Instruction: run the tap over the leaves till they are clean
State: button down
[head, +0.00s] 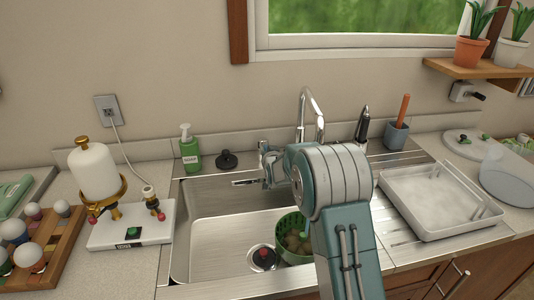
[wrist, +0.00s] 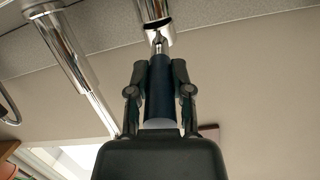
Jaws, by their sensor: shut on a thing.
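A green colander (head: 293,240) stands in the steel sink (head: 215,235), at its right side. Brownish, rounded contents show inside it; I cannot tell whether leaves are among them. My forearm partly hides its right side. The chrome tap (head: 311,105) arches up behind the sink; its lower part is hidden by my arm. My gripper (wrist: 160,72) is shut on a dark blue handle (wrist: 160,98) in the wrist view. The handle's silver tip points to a chrome cylinder (wrist: 151,8); whether they join is unclear. I see no running water.
A green soap bottle (head: 189,148) and a black knob-like thing (head: 227,160) stand behind the sink. A white tray (head: 440,222) lies on the right drainboard. A white scale (head: 130,225) with a tank stands left. The sink's left half is empty.

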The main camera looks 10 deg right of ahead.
jog(key=shift+w+r, duration=0.1)
jog(key=shift+r, duration=0.05)
jog(key=c, duration=0.5)
grip_release()
jog(key=shift+c, duration=0.2)
jog(key=v, duration=1.2)
jog(key=shift+a, duration=0.1)
